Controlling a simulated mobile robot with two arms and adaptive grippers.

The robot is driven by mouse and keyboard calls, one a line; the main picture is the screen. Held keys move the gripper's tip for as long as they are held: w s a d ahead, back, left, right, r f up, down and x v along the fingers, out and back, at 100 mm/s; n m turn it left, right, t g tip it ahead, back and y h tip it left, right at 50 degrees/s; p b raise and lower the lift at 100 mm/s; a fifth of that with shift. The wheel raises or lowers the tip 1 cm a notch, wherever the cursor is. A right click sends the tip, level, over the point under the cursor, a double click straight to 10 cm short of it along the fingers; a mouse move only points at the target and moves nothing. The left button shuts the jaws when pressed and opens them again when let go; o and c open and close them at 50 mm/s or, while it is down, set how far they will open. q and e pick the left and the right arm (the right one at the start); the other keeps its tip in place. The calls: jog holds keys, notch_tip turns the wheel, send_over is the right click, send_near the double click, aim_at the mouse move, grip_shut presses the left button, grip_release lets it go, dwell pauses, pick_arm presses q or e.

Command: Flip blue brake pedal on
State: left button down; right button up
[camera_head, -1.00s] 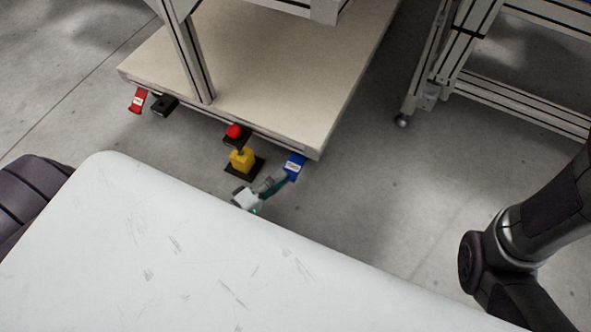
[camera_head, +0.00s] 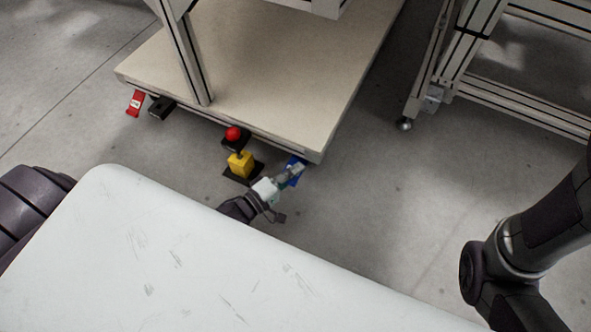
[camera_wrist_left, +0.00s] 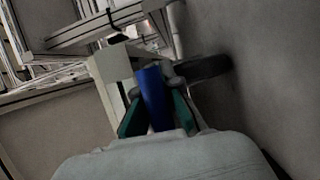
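The blue brake pedal (camera_head: 297,171) is at the right front corner of the cart's beige base, low near the floor. My left gripper (camera_head: 288,178) reaches it from the lower left and covers part of it in the head view. In the left wrist view the blue pedal (camera_wrist_left: 154,97) shows between the two green-padded fingers of my left gripper (camera_wrist_left: 158,112), one finger on each side. I cannot tell whether the fingers press on it. My right gripper is out of view; only part of my right arm shows at the right.
A yellow post with a red knob (camera_head: 233,134) stands left of the pedal, close to my left arm. A red pedal (camera_head: 136,102) and a black caster (camera_head: 161,107) are at the base's left end. Another metal frame (camera_head: 470,95) stands at the right. Floor between is clear.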

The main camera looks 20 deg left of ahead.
pick_arm(q)
jog(key=shift+f, duration=0.1)
jog(key=f+t+h+b, duration=0.1)
jog(key=b, duration=0.3)
jog(key=shift+f+m+t, duration=0.25)
jog(key=shift+m+t, duration=0.05)
jog(key=shift+m, duration=0.1)
jog(key=shift+t+b, duration=0.3)
jog(key=shift+b, duration=0.2)
jog(key=shift+r, duration=0.2)
jog(key=c, duration=1.4)
grip_release()
jog(key=shift+o, duration=0.2)
jog(key=v, duration=0.5)
jog(key=r+v, duration=0.1)
jog(key=v, duration=0.3)
jog(key=r+v, duration=0.1)
jog(key=v, duration=0.4)
jog(key=shift+s+a+r, duration=0.15)
jog(key=shift+s+a, duration=0.25)
jog(key=shift+s, duration=0.1)
jog(key=shift+o, duration=0.4)
